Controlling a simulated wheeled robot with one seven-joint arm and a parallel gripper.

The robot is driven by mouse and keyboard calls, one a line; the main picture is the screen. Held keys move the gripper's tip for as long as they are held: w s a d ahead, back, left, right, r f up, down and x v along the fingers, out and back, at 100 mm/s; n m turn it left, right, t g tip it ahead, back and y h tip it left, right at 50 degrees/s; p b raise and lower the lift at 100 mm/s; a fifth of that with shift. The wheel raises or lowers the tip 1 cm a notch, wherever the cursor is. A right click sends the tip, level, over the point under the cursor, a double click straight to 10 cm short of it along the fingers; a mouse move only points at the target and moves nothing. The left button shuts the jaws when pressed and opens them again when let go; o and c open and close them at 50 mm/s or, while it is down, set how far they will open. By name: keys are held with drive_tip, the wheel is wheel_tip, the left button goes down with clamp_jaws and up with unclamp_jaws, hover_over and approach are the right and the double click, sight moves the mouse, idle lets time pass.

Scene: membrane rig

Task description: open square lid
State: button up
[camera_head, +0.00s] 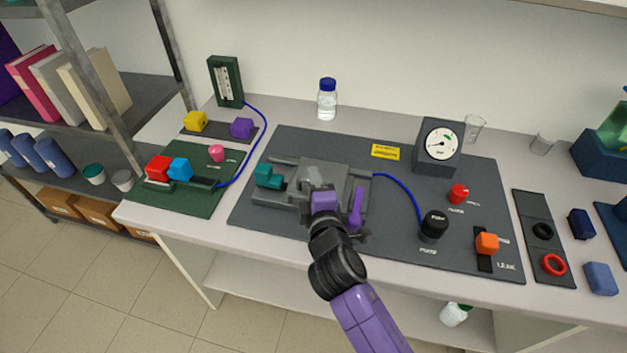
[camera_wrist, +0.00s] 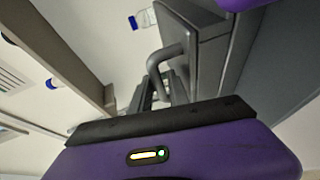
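The square lid (camera_head: 312,174) is a grey plate on the grey rig in the middle of the dark mat, in the head view. My gripper (camera_head: 325,208) is at the front of the rig, by the lid's near side. In the wrist view, a bent grey handle (camera_wrist: 157,65) sticks out from a grey block-like part (camera_wrist: 205,50). My gripper's narrow fingers (camera_wrist: 163,92) are close to the handle's lower end. My wrist and the purple gripper body hide the near side of the lid. Whether the fingers are closed on the handle does not show clearly.
A purple lever (camera_head: 356,207) stands right beside my gripper. A teal clamp block (camera_head: 268,177) is at the rig's left. A blue tube (camera_head: 405,187) runs to the black pump knob (camera_head: 433,227). A gauge (camera_head: 440,145) stands behind right. The mat's front-left part is bare.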

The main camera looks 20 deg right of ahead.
clamp_jaws()
idle(1.3)
